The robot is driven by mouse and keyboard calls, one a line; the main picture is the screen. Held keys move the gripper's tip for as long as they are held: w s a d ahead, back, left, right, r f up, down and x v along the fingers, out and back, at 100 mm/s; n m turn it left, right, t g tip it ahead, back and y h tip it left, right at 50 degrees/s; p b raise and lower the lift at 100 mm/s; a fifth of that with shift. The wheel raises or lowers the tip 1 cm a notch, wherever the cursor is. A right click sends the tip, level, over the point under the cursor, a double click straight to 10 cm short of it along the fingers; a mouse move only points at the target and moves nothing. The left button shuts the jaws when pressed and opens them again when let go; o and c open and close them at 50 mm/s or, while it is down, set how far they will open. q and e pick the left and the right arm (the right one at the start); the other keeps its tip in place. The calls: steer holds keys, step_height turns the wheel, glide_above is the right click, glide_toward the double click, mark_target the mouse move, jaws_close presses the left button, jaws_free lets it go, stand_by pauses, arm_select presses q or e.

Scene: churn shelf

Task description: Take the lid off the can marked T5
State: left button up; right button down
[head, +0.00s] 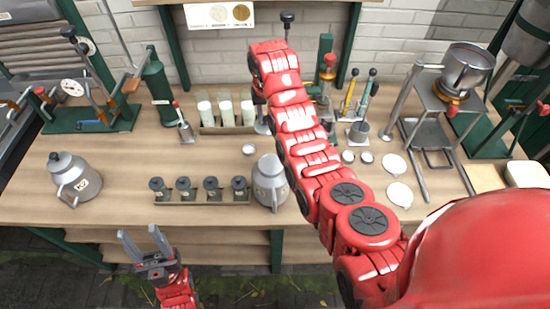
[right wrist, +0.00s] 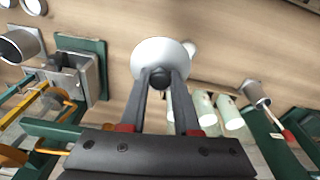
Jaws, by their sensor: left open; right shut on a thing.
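A grey can (head: 270,186) stands near the bench's front, right of the small dark-topped jars; its top shows no knob. Another grey can (head: 76,182) stands at the left, its top knobbed and its front bearing a label too small to read. I cannot tell which is T5. In the right wrist view my right gripper (right wrist: 163,76) is shut on the dark knob of a pale round lid (right wrist: 150,52), over bare bench. The lid also shows in the head view (head: 262,127), partly behind my arm. My left gripper (head: 145,243) is open and empty before the bench's front edge.
A row of dark-topped jars (head: 200,190) lies left of the middle can. White discs (head: 399,194) and a metal stand with a bowl (head: 467,65) are at the right. Bench between the cans and rack is mostly clear.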

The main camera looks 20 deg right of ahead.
steer(key=f, duration=0.3)
steer(key=s+d+f+p, duration=0.1)
steer(key=f, duration=0.3)
steer(key=s+d+f, duration=0.1)
steer(key=f, duration=0.3)
steer(key=shift+s+d+f+p, duration=0.1)
steer(key=shift+s+d+p, duration=0.1)
steer(key=shift+p, duration=0.1)
steer(key=shift+w+f, duration=0.1)
steer(key=shift+f, duration=0.45)
steer(key=shift+f+p, duration=0.75)
steer(key=shift+f, duration=0.95)
